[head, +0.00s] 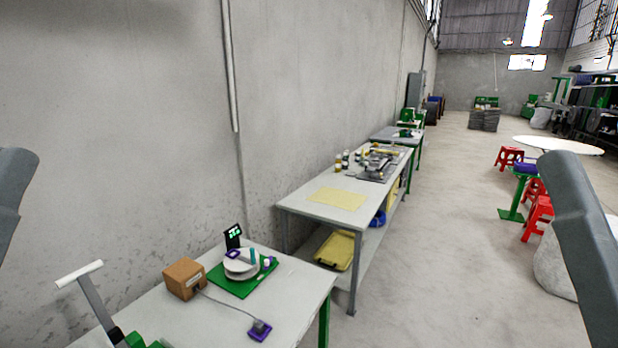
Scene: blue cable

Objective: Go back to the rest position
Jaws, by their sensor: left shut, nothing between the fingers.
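Grey links of my own arms show at the left and right edges of the head view. The fingers of my left gripper and of my right gripper do not show. On the near table (300,280), a thin dark cable (225,302) runs from a brown box (184,279) to a small purple piece (260,330) near the table's front edge. The cable's colour is hard to tell at this size. No gripper shows near the cable or the box.
A green board (245,284) carries a round white stack (241,265). A lever with a white bar (80,273) rises at the lower left. A second workbench (300,197) stands beyond, with a yellow sheet (338,199). Red stools (537,215) stand at right; the aisle between is clear.

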